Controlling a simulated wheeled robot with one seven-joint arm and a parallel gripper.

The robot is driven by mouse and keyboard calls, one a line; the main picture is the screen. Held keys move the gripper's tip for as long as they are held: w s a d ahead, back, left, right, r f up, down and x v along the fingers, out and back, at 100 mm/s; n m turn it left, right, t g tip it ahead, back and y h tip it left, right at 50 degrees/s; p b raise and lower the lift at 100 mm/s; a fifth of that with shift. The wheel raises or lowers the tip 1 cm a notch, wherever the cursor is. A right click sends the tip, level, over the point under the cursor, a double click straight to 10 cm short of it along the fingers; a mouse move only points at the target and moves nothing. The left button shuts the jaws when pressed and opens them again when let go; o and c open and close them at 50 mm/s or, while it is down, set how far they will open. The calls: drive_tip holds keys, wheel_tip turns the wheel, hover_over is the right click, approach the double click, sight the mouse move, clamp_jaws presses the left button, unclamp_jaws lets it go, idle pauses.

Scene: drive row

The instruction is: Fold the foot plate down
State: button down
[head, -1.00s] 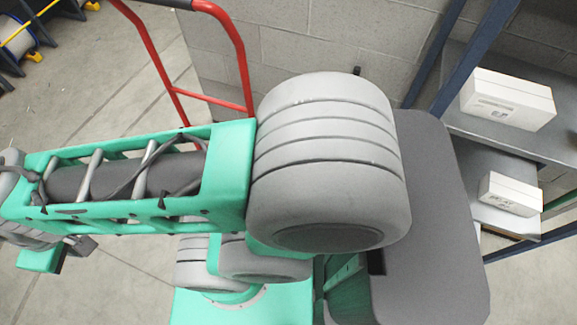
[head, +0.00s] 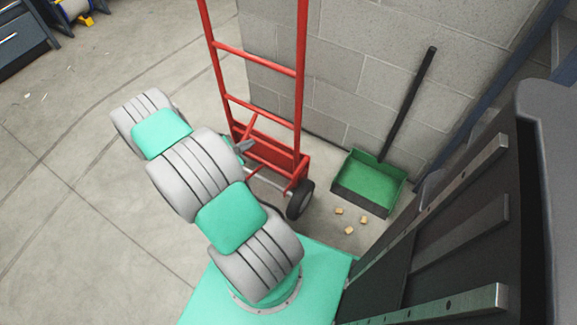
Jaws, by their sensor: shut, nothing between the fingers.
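A red hand truck (head: 302,75) stands upright against the grey block wall, with a dark wheel (head: 300,199) at its lower right. Its foot plate (head: 272,150) looks like the red panel at the bottom of the frame, and it appears folded up against the frame. My arm reaches across the picture in front of the hand truck's left side. Only a small dark tip of my gripper (head: 244,147) shows past the arm, close to the left part of the plate. It looks shut and empty. I cannot tell whether it touches the plate.
A green dustpan (head: 372,178) with a long black handle leans at the wall on the right. Three small tan blocks (head: 349,230) lie on the floor before it. The concrete floor (head: 80,200) on the left is clear. A dark blue post stands at the right.

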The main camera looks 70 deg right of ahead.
sight(288, 156)
drive_tip(key=s+d+f+n+h+b, duration=0.25)
drive_tip(key=s+f+n, duration=0.35)
drive_tip(key=s+f, duration=0.45)
drive_tip(key=b+x, duration=0.1)
drive_tip(key=x, duration=0.2)
drive_tip(key=f+b+x, duration=0.1)
drive_tip(key=x, duration=0.2)
drive_tip(key=w+b+x, duration=0.1)
drive_tip(key=x, duration=0.2)
drive_tip(key=shift+d+f, duration=0.15)
drive_tip(key=shift+f, duration=0.15)
